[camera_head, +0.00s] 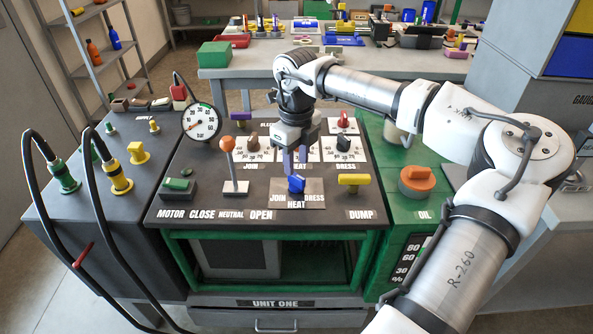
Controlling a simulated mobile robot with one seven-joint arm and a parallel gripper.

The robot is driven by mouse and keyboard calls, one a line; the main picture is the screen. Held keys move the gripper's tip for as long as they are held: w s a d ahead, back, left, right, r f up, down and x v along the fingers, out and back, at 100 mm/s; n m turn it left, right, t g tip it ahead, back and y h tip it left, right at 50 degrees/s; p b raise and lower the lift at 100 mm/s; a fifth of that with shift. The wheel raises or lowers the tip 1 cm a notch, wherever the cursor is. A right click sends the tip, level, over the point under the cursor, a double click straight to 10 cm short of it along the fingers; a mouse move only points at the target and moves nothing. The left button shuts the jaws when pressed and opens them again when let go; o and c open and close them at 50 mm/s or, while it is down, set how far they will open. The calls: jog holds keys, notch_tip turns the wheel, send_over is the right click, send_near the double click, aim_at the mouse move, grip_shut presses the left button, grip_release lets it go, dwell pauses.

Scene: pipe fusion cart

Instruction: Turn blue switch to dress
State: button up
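The blue switch (296,184) is a small knob on a light metal plate (284,194) near the front middle of the dark panel. The plate is labelled JOIN on the left, HEAT at the front and DRESS on the right. The knob's exact pointing is hard to tell at this size. My gripper (295,168) points down just above and behind the switch, its two bluish fingers a little apart with a thin gap. Nothing shows between the fingers. Whether the fingertips touch the knob cannot be told.
An orange-topped lever (228,146) stands left of the switch and a yellow DUMP handle (354,181) right of it. Dials (343,146) with small knobs lie behind my gripper. A round gauge (201,122) stands at the left, an orange OIL knob (417,179) at the right.

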aim_at(297, 175)
notch_tip(297, 175, up, 10)
jog(key=shift+f+b, duration=0.2)
jog(key=shift+b, duration=0.1)
